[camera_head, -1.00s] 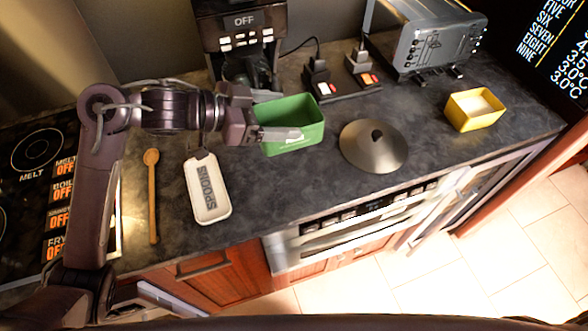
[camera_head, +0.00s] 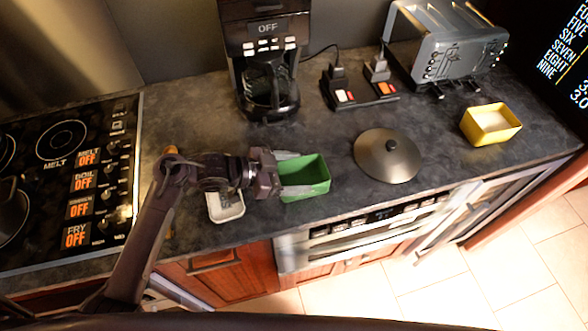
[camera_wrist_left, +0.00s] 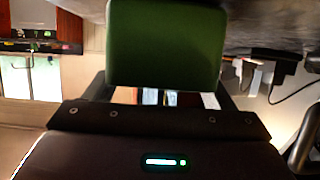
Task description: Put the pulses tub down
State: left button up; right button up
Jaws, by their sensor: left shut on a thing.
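The green tub (camera_head: 305,182), which I take to be the pulses tub, is at the front part of the dark counter, left of the metal lid. My left gripper (camera_head: 291,174) is shut on it, coming from the left with its fingers along the tub's sides. In the left wrist view the green tub (camera_wrist_left: 165,45) fills the space beyond the fingers (camera_wrist_left: 160,95). The tub looks upright; I cannot tell whether its base touches the counter. No label shows on it. My right gripper is not in view.
A conical metal lid (camera_head: 387,162) lies right of the tub. A yellow tub (camera_head: 491,124) stands farther right. The spoon rest (camera_head: 226,208) is partly under my arm. A coffee maker (camera_head: 266,75), switches (camera_head: 360,92) and toaster (camera_head: 447,48) line the back. Counter behind the tub is clear.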

pick_arm(q)
jog(key=o, duration=1.1)
jog(key=shift+f, duration=0.1)
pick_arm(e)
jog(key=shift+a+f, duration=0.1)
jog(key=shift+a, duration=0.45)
pick_arm(q)
jog(key=shift+r, duration=0.25)
jog(key=b+v, duration=0.2)
jog(key=v, duration=1)
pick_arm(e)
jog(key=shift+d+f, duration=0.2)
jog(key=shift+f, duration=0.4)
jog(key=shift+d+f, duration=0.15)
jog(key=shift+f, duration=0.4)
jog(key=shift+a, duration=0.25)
pick_arm(q)
jog(key=shift+f, duration=0.1)
